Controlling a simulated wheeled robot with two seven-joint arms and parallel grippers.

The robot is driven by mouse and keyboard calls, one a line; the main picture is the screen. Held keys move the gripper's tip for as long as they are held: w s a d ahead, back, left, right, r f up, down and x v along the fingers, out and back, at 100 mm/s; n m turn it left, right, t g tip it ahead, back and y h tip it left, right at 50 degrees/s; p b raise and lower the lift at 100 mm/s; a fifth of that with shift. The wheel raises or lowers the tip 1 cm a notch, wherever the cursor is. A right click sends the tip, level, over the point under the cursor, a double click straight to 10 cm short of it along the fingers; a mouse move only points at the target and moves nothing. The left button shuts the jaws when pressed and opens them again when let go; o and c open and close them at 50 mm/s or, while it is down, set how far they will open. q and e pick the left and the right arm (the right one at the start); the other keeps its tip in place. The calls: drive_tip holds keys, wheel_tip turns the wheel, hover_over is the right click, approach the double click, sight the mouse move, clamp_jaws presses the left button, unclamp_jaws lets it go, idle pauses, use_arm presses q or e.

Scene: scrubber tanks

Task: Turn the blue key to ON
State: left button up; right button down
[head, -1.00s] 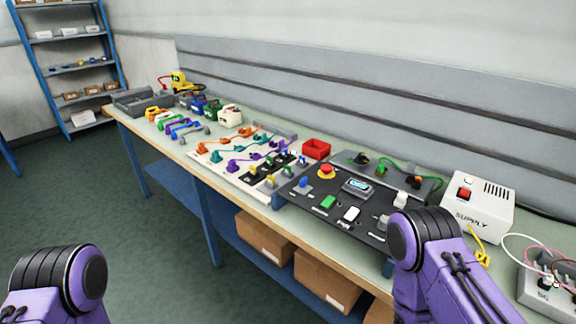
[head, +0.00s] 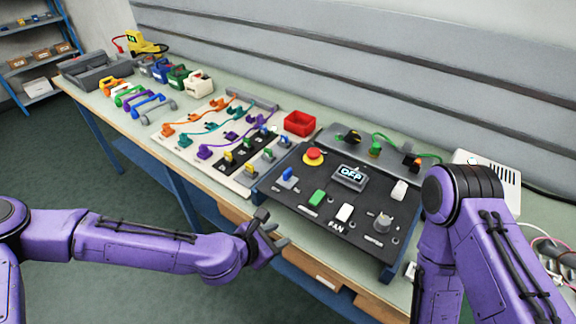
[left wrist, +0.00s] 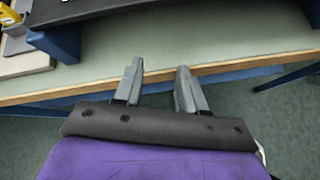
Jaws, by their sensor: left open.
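The blue key (head: 288,174) stands on the left part of the black control panel (head: 264,193), near a red mushroom button. My left gripper (head: 275,228) is open and empty in front of the table's front edge, short of the panel and apart from the key. In the left wrist view its two fingers (left wrist: 159,70) are spread over the table edge, with the panel's dark edge (left wrist: 110,10) at the top. The key is not visible there. My right arm shows at the right, but its gripper does not.
The red button (head: 314,156), green switch (head: 317,197), white switch (head: 344,212) and grey knob (head: 383,222) share the panel. A board with coloured handles and cables (head: 186,147) lies to the left. Cardboard boxes sit below the table.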

sight(284, 174)
use_arm(q)
drive_tip(key=w+a+r+n+t, duration=0.35)
drive_tip(key=w+r, duration=0.45)
drive_tip(key=r, duration=0.3)
drive_tip(key=shift+n+g+h, duration=0.25)
drive_tip(key=shift+h, duration=0.15)
drive_tip(key=p+x, duration=0.1)
drive_tip(key=x, duration=0.2)
drive_tip(key=p+x, duration=0.1)
drive_tip(key=x, duration=0.2)
drive_tip(key=p+x, duration=0.1)
drive_tip(key=x, duration=0.2)
drive_tip(key=shift+d+f, duration=0.15)
drive_tip(key=shift+d, duration=0.45)
drive_tip(key=shift+w+d+f, duration=0.2)
drive_tip(key=shift+w+d, duration=0.05)
drive_tip(key=shift+w, duration=0.1)
clamp_jaws()
